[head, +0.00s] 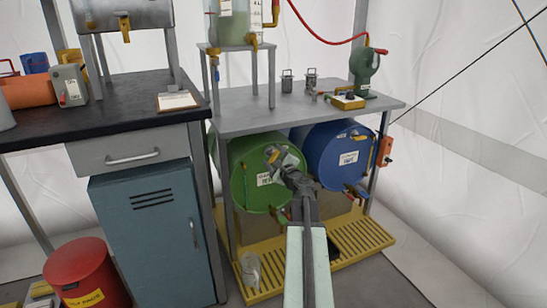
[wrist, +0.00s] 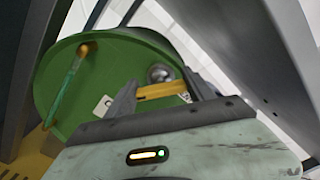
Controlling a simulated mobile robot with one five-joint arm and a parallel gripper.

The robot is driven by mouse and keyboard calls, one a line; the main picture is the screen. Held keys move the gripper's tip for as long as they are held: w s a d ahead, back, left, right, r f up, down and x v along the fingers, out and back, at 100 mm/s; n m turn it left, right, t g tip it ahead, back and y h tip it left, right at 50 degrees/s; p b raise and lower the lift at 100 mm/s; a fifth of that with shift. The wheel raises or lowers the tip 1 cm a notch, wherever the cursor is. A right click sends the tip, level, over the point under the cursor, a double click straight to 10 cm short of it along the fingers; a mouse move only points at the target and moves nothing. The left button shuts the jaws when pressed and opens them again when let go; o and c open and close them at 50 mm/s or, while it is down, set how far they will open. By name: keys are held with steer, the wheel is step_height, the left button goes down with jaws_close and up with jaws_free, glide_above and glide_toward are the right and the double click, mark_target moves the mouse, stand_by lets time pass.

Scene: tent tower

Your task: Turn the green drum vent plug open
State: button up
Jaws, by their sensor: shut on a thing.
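The green drum (head: 243,188) lies on its side under the grey bench, its round end facing me. Its vent plug (head: 270,153) is near the top of that end, partly hidden by my gripper (head: 277,160). In the wrist view, the plug's yellow handle (wrist: 162,91) lies crosswise between the fingers of my gripper (wrist: 160,83), which is shut on it. A round metal part (wrist: 160,73) shows just beyond the handle. The green drum end (wrist: 115,75) fills the background. A white label is partly covered.
A blue drum (head: 333,150) lies close on the right. A yellow slatted tray (head: 355,243) is below, and the grey bench (head: 300,118) is above. A bench leg (head: 226,205) stands left.

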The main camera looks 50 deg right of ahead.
steer(key=n, duration=0.5)
steer(key=shift+a+f+n, duration=0.1)
steer(key=shift+f+n, duration=0.05)
steer(key=shift+n, duration=0.25)
steer(key=n, duration=0.5)
steer(key=shift+f, duration=0.15)
steer(key=n, duration=0.5)
steer(key=shift+f+n+b, duration=0.1)
steer(key=shift+n+b, duration=0.3)
steer(key=n, duration=0.4)
steer(key=shift+n, duration=0.4)
steer(key=o, duration=1.4)
steer(key=shift+d, duration=0.2)
steer(key=shift+s, duration=0.1)
